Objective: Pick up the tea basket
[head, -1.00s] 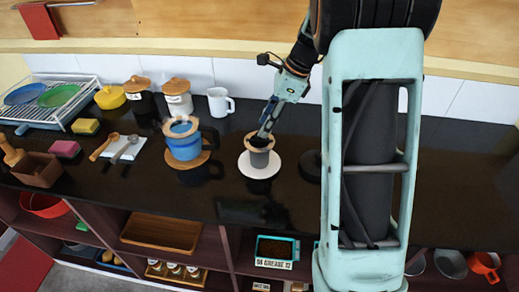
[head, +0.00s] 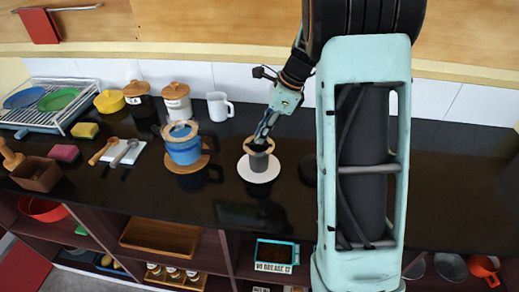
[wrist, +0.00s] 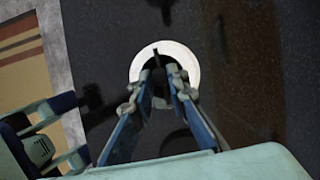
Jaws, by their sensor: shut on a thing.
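The tea basket, a small dark grey cup (head: 258,162) with a tan wooden collar, stands upright over a round white saucer (head: 245,171) on the black counter. My gripper (head: 261,142) reaches down from above and is shut on the tea basket at its top. In the wrist view my gripper's fingertips (wrist: 163,92) come together over the dark basket, with the white saucer (wrist: 190,62) around it. The fingers hide part of the basket, and I cannot tell whether it touches the saucer.
A blue pot (head: 184,152) with a wooden collar stands on a wooden coaster to the left. A white pitcher (head: 220,106) and lidded canisters (head: 176,100) stand behind. A dark round thing (head: 308,170) lies right of the saucer. The counter in front is clear.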

